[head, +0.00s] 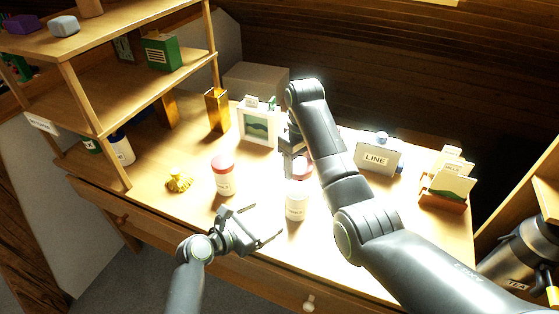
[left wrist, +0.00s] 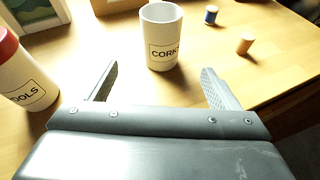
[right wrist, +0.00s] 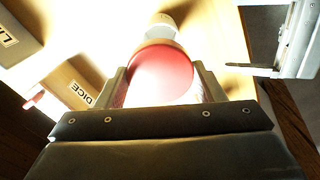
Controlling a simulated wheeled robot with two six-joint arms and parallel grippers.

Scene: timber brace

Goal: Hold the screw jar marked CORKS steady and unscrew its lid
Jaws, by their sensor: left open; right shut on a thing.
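The white CORKS jar (head: 296,203) stands upright on the table, its top open; its label shows in the left wrist view (left wrist: 163,52). My right gripper (head: 293,160) is shut on a red lid (head: 304,168), held apart from the jar, just above and behind its rim. The lid fills the space between the fingers in the right wrist view (right wrist: 160,75). My left gripper (head: 262,224) is open and empty, in front and to the left of the jar, its fingers pointing towards it without touching. The jar's inside cannot be made out.
A second red-lidded jar (head: 222,176) stands to the left, with a yellow object (head: 179,180) beside it. A framed picture (head: 258,126) and a LINE box (head: 378,157) stand behind. A blue spool (left wrist: 211,15) and a tan one (left wrist: 246,45) lie beyond the jar.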

